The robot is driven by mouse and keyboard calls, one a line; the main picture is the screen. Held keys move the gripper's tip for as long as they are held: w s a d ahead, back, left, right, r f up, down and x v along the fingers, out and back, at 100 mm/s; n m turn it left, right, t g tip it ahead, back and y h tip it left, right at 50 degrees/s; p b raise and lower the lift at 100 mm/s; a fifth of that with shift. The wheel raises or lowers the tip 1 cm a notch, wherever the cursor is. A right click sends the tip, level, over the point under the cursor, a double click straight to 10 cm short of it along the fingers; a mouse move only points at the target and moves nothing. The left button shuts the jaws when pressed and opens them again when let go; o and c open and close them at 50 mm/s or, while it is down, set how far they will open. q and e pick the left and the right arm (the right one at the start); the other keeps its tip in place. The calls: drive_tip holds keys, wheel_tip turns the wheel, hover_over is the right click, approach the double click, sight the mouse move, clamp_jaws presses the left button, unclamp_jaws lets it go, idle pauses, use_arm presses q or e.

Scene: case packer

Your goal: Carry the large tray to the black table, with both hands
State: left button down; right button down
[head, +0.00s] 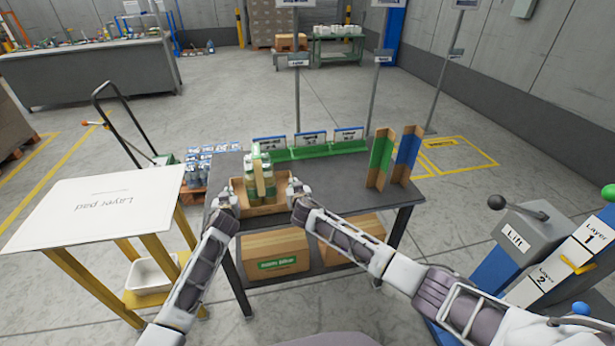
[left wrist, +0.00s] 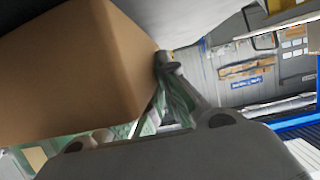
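The large tray (head: 268,209) is a brown cardboard tray holding several green-and-white packages and an upright tan piece. It is at the left part of the black table (head: 345,203); I cannot tell whether it rests on the top or hangs just above it. My left gripper (head: 226,199) is at its left end and my right gripper (head: 297,191) at its right end. In the left wrist view a brown cardboard wall (left wrist: 75,70) fills the upper left, with a finger of my left gripper (left wrist: 160,95) against its edge. The fingertips are mostly hidden, so their closure is unclear.
Green bins (head: 315,152) with signs line the table's back edge. Green and blue dividers (head: 382,160) stand at its right. Cardboard boxes (head: 275,252) fill the lower shelf. A layer pad stand (head: 95,210) is left; a lift control (head: 515,240) is right.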

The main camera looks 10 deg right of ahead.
use_arm(q)
drive_tip(key=shift+f, duration=0.1)
use_arm(e)
drive_tip(key=shift+f, duration=0.15)
use_arm(q)
drive_tip(key=c, duration=2)
unclamp_jaws()
drive_tip(key=shift+f, duration=0.1)
use_arm(e)
drive_tip(key=c, duration=2)
unclamp_jaws()
use_arm(q)
drive_tip(key=o, duration=0.4)
drive_tip(key=shift+c, duration=0.2)
use_arm(e)
drive_tip(key=o, duration=0.4)
drive_tip(key=shift+c, duration=0.2)
use_arm(q)
drive_tip(key=shift+s, duration=0.15)
drive_tip(key=shift+v, duration=5.9)
use_arm(e)
drive_tip(key=shift+s, duration=0.25)
drive_tip(key=shift+v, duration=5.8)
